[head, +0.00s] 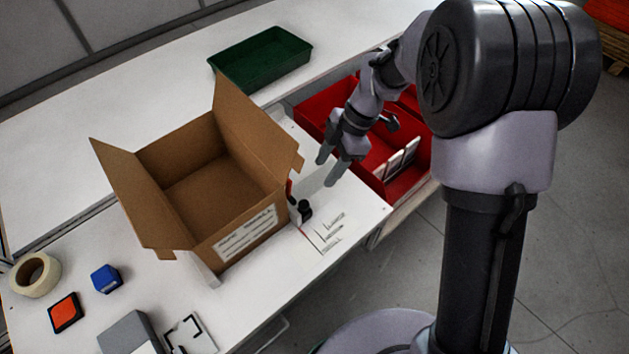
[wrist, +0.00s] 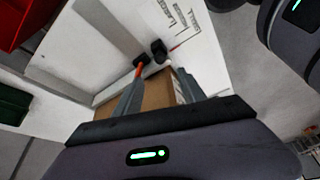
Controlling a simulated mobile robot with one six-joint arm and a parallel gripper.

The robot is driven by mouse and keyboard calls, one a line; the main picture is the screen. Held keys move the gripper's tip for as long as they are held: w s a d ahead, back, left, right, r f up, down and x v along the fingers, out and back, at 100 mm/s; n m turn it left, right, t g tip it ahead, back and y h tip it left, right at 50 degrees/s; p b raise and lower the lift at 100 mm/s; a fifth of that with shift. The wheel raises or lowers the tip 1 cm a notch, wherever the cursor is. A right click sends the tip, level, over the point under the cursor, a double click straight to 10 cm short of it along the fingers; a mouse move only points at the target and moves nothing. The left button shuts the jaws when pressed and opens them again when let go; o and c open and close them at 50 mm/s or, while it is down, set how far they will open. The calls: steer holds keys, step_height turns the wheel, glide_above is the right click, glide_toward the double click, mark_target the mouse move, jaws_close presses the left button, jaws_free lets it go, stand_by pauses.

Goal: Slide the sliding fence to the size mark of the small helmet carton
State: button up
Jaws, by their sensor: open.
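An open brown carton (head: 238,208) stands on the white bench with its flaps up. It bears a white label whose text is too blurred to read surely. The sliding fence shows by its black knob (head: 304,209) and a red lever beside the carton's right side; most of the fence is hidden. Printed size marks (head: 327,235) lie right of the knob. My gripper (head: 331,171) is open and empty, above and behind the knob. In the wrist view, the knob (wrist: 159,50) and the red lever (wrist: 138,69) lie beyond my fingertips, and the marks (wrist: 180,20) lie farther off.
A red bin (head: 408,180) with white dividers is at the right behind my gripper. A green tray (head: 262,60) is at the back. Tape (head: 36,274), a blue block (head: 106,278), an orange-topped pad (head: 65,313) and a grey box (head: 128,333) lie at front left.

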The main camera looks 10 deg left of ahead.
steer(key=v, duration=0.4)
steer(key=shift+p, duration=0.3)
